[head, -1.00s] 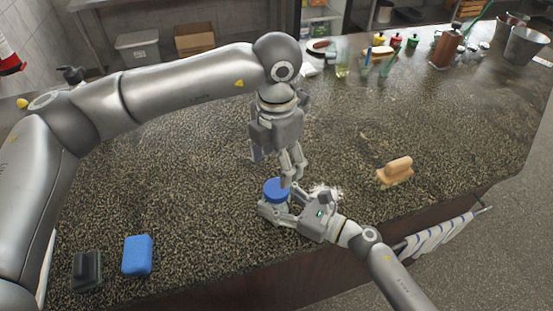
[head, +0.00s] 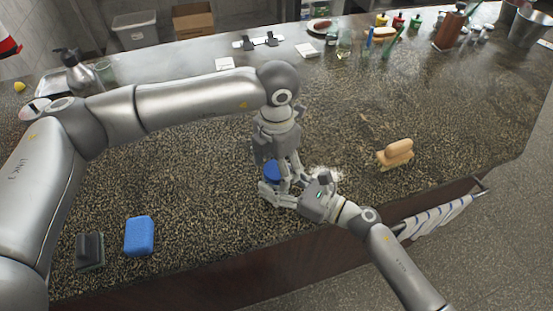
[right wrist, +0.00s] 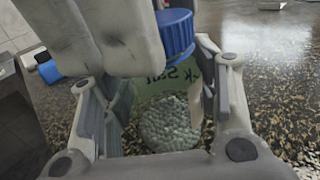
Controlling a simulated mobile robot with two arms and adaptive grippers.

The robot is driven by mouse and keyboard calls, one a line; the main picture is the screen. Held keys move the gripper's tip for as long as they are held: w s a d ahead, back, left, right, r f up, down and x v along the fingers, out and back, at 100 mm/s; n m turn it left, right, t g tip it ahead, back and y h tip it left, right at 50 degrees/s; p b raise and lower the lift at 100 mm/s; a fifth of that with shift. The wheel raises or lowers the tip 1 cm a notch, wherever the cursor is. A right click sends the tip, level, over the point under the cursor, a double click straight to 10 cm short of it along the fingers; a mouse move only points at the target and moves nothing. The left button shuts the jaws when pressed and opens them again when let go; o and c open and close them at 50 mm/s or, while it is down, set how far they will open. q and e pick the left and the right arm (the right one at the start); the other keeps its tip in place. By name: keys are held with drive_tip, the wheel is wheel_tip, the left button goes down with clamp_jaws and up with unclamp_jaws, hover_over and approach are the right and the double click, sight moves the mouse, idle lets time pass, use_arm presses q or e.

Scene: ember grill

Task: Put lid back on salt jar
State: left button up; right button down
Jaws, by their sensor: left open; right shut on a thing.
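The blue lid (head: 272,171) is at the top of the salt jar, mostly covered by my left gripper in the head view. In the right wrist view the lid (right wrist: 176,33) is at the jar's mouth; I cannot tell whether it is fully seated. The greenish clear jar (right wrist: 170,82) has dark lettering ending in "Salt" and white grains inside. My right gripper (head: 280,192) is shut on the jar from the side. My left gripper (head: 280,175) points down at the lid, open, with its fingers around it. A finger shows beside the lid in the right wrist view.
A wooden brush (head: 396,153) is to the right. A blue sponge (head: 139,236) and a dark scrubber (head: 90,251) are at front left. Bottles and jars stand at the back right.

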use_arm(q)
drive_tip(key=c, duration=1)
drive_tip(key=shift+m, duration=1)
drive_tip(key=shift+c, duration=0.2)
drive_tip(key=o, duration=1.2)
wheel_tip(320, 180, up, 12)
drive_tip(key=shift+r, duration=0.1)
